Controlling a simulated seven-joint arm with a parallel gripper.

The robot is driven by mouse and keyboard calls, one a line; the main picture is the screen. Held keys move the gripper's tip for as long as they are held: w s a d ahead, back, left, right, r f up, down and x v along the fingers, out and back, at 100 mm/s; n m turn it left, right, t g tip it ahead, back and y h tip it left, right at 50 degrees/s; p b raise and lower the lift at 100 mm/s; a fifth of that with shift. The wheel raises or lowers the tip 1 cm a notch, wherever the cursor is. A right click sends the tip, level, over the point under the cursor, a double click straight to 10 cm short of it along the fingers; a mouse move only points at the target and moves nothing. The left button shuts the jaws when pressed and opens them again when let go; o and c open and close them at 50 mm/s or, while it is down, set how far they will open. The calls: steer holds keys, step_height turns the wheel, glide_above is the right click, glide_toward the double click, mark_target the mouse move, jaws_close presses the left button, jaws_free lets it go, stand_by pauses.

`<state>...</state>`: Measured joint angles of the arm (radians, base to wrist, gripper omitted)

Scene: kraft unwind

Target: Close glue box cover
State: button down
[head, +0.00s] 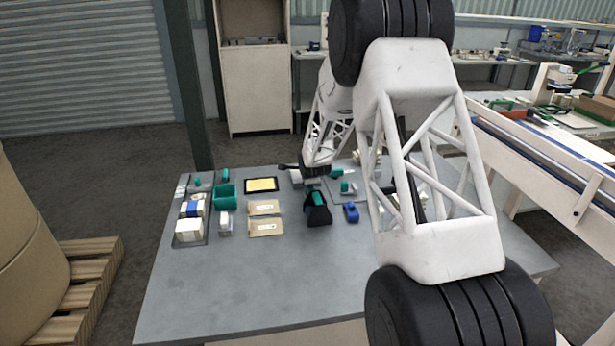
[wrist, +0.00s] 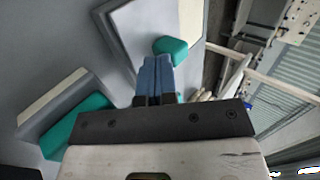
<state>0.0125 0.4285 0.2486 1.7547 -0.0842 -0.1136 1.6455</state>
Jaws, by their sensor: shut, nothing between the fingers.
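My gripper (wrist: 158,75) shows in the wrist view with its two blue-grey fingers together and nothing between them. A teal piece (wrist: 170,47) is just beyond the fingertips, by the edge of a pale grey panel (wrist: 150,30); I cannot tell whether the fingers touch it. A second teal part (wrist: 75,125) lies at the left beside a grey slab with a cream edge (wrist: 50,97). I cannot tell for sure which of these belongs to the glue box or its cover. In the head view my forearm reaches down to the table's far side, and the fingers cannot be made out.
The grey table (head: 240,290) is clear along its front. On it are an open teal bin (head: 225,196), a yellow pad in a black frame (head: 261,185), two tan packets (head: 264,207), a black sloped object (head: 317,213) and a blue object (head: 351,212). A conveyor (head: 540,150) runs at right.

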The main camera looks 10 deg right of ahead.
steer(key=w, duration=0.7)
steer(key=shift+w, duration=0.4)
steer(key=shift+r, duration=0.1)
steer(key=v, duration=1)
steer(key=shift+s, duration=0.3)
